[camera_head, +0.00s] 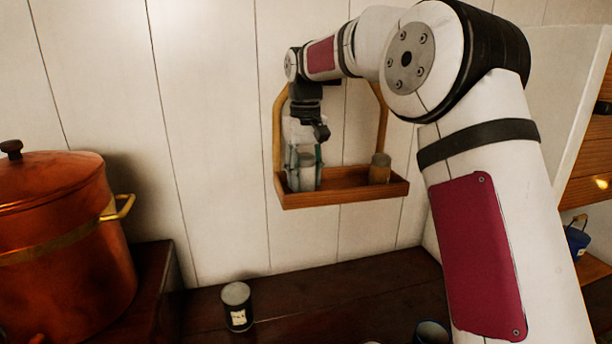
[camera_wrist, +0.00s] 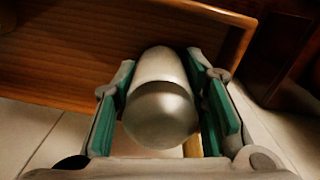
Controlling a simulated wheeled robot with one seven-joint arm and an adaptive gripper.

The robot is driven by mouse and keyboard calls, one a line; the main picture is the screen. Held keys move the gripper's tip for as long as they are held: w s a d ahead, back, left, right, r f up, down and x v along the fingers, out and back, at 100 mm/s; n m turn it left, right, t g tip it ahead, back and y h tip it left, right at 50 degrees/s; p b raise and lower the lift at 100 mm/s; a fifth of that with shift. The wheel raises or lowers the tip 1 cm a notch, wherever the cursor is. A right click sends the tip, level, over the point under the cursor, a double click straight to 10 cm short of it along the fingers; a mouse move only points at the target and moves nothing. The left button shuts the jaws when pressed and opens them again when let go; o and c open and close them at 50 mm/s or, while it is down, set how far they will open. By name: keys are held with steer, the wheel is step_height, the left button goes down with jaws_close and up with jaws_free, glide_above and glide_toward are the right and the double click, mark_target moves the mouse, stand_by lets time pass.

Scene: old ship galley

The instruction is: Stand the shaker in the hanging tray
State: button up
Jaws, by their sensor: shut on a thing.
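The shaker (camera_head: 307,172) is a grey metal cylinder with a rounded end, seen close up in the wrist view (camera_wrist: 160,112). My gripper (camera_head: 304,160) is shut on it, with a green-padded finger on each side in the wrist view (camera_wrist: 163,90). The hanging tray (camera_head: 345,192) is a shallow wooden box with curved side arms against the wall. The shaker is roughly upright at the tray's left end, its lower part hidden behind the front rim. I cannot tell whether it touches the tray floor. The tray's wood (camera_wrist: 60,50) fills the upper wrist view.
A brownish jar (camera_head: 380,168) stands at the tray's right end. Below, a dark labelled tin (camera_head: 237,306) stands on the dark counter (camera_head: 300,290). A large copper pot (camera_head: 60,230) is at the left. The tray's middle looks free.

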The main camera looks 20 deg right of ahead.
mark_target(305, 154)
steer(key=o, duration=1.2)
step_height(305, 154, up, 10)
steer(key=b, duration=0.3)
steer(key=shift+w+r, duration=0.1)
steer(key=shift+r, duration=0.05)
steer(key=shift+r+b, duration=0.35)
steer(key=shift+r, duration=0.55)
